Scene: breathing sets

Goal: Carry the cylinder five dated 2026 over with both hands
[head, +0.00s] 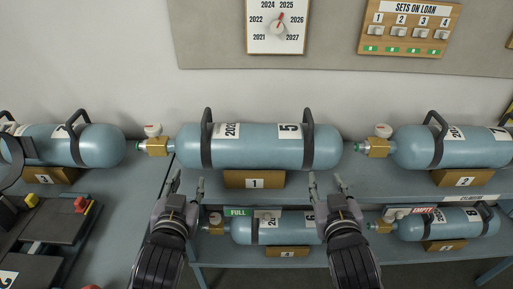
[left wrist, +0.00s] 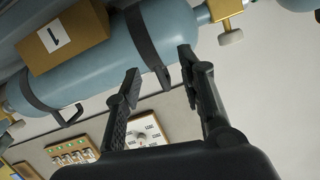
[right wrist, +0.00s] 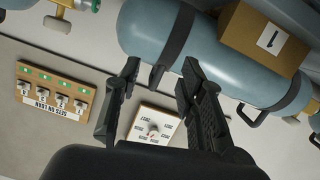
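Cylinder five (head: 258,150) is a blue cylinder lying on the upper shelf, with a 5 label (head: 289,131), a date label (head: 226,130) and a brass valve at its left end. The date's last digit is hard to read. It has two black handles, left (head: 206,140) and right (head: 308,140). My left gripper (head: 188,185) is open and empty in front of its left end; the left wrist view shows a handle (left wrist: 148,48) just beyond the fingers. My right gripper (head: 326,181) is open and empty near its right end; a handle (right wrist: 173,42) lies beyond the fingers in the right wrist view.
A wooden block marked 1 (head: 254,180) is at the cylinder's front. Other cylinders lie to the left (head: 95,146) and right (head: 410,148). More are on the lower shelf (head: 285,228). A dial board (head: 277,38) and a sets on loan board (head: 408,40) hang behind.

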